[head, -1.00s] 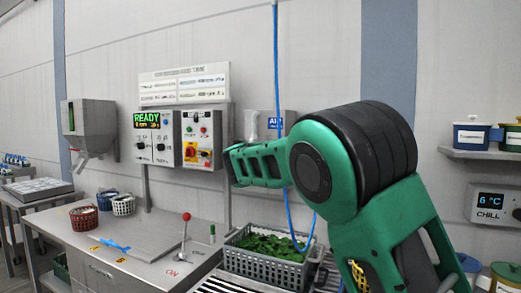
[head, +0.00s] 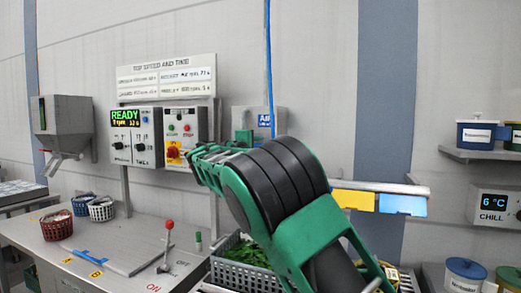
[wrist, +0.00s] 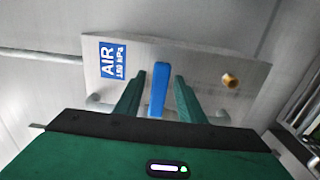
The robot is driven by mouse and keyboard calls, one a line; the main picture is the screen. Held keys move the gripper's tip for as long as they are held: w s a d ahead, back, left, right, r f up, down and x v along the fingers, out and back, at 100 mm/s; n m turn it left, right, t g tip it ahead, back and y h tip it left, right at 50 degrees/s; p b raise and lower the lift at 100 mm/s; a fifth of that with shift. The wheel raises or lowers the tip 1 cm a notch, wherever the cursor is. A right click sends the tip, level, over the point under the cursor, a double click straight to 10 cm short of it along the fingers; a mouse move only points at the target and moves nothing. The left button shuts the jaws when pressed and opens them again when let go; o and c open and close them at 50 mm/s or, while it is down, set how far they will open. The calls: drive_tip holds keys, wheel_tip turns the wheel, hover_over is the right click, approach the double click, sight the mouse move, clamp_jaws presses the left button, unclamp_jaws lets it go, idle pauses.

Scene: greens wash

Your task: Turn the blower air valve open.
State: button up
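The air panel (wrist: 210,68) is a pale plate with a blue AIR label (wrist: 119,59) and a brass fitting (wrist: 230,80). The blue valve lever (wrist: 159,92) stands out from the plate, upright in the wrist view. My gripper (wrist: 159,78) is open, with one green finger on each side of the lever. Narrow gaps show between the fingers and the lever. In the head view the air panel (head: 276,118) is on the wall, partly behind my gripper (head: 243,136); the lever is hidden there.
A control box with a yellow and red switch (head: 184,125) and a READY display box (head: 136,138) are left of the air panel. A blue hose (head: 268,60) hangs in front of the wall. Below are a grey crate of greens (head: 240,268) and a red-knobbed lever (head: 168,226).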

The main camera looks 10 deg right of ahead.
drive_tip(key=shift+x, duration=1.6)
clamp_jaws()
drive_tip(key=shift+a, duration=0.1)
